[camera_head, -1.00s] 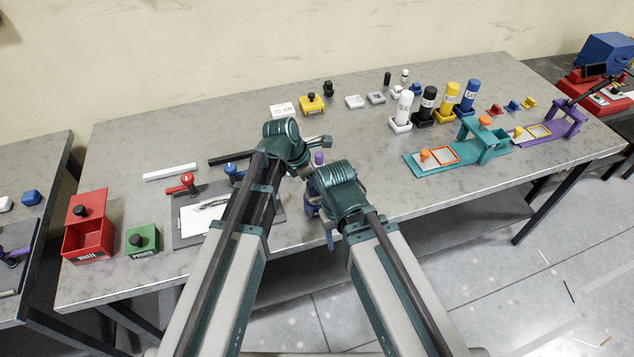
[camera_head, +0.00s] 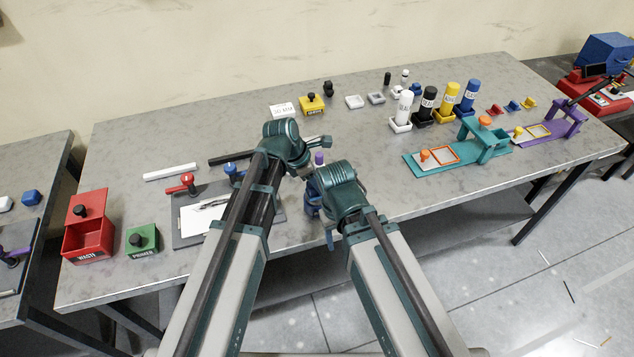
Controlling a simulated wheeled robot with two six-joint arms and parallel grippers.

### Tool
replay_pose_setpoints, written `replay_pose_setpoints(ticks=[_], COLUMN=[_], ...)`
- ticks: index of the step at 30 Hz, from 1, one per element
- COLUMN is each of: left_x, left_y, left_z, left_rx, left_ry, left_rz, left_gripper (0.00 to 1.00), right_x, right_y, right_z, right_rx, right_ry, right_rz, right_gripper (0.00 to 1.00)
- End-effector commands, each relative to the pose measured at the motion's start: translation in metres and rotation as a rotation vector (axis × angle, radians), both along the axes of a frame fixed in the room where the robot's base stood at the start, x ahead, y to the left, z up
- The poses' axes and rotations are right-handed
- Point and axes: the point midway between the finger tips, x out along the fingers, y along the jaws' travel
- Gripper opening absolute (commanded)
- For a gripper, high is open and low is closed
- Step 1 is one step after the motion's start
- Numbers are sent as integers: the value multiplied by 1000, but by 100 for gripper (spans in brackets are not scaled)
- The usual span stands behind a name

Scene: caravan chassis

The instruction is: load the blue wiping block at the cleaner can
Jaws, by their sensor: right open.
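A small yellow block-like can with a black knob (camera_head: 312,103) stands at the back of the table; its label is too small to read, so I cannot confirm it as the cleaner can. A blue block (camera_head: 31,198) lies on the separate left table; I cannot tell whether it is the wiping block. My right gripper (camera_head: 316,203) is open, low over the front-middle of the table, partly hidden by its own wrist. My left gripper (camera_head: 318,143) is mostly hidden behind its wrist, so its jaws cannot be read. Both are well in front of the yellow can.
A red waste box (camera_head: 88,240) and green primer can (camera_head: 142,239) stand at the left front. A grey board (camera_head: 186,238) lies partly under my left arm. Several bottles (camera_head: 404,108) and a teal fixture (camera_head: 435,169) stand to the right.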

Motion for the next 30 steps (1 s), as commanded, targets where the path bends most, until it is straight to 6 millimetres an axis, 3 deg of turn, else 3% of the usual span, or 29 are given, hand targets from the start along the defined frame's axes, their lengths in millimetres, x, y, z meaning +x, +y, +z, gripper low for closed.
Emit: replay_pose_setpoints(ticks=[8, 30], left_x=[-2, -1], left_y=[0, 0], left_z=[4, 62], left_rx=[3, 1], left_ry=[4, 1], left_rz=[-2, 0], left_gripper=[0, 0], right_x=[0, 0], right_y=[0, 0], right_z=[5, 62], right_rx=[0, 0], right_ry=[0, 0], right_rz=[0, 1], right_gripper=[58, 58])
